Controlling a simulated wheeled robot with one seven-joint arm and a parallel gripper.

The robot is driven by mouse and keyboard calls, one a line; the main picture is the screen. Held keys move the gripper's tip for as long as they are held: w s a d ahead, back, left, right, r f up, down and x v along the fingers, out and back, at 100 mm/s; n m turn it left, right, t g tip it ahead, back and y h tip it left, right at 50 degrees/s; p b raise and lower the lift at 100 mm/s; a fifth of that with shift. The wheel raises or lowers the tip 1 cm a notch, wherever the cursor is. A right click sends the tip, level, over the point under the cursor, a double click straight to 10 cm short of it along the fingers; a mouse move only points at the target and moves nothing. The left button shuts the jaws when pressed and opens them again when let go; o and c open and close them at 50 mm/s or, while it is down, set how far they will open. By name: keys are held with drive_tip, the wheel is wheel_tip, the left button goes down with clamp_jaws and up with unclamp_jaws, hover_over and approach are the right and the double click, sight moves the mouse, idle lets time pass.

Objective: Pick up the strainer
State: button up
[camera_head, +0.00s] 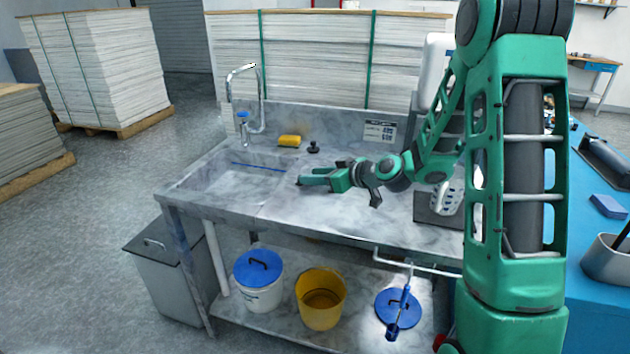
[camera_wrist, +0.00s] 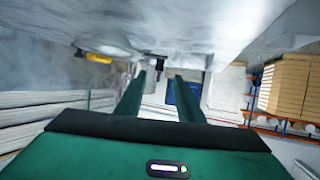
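A small black knobbed piece (camera_head: 314,147), which looks like the strainer, stands on the grey marbled counter behind the sink's right end. It also shows in the wrist view (camera_wrist: 157,65), where the counter is at the top, beyond and between my fingertips. My gripper (camera_head: 301,178) is over the counter near the sink's right edge, in front of the black piece and apart from it. In the wrist view my gripper (camera_wrist: 159,78) has its two green fingers spread with nothing held between them.
A yellow sponge (camera_head: 289,141) lies left of the black piece. A tall faucet (camera_head: 245,95) rises at the back left of the sink basin (camera_head: 225,183). A white perforated item (camera_head: 447,197) stands to the right. Buckets (camera_head: 320,298) sit on the shelf below.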

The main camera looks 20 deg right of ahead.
drive_tip(key=shift+x, duration=3.4)
drive_tip(key=shift+d, duration=0.15)
clamp_jaws()
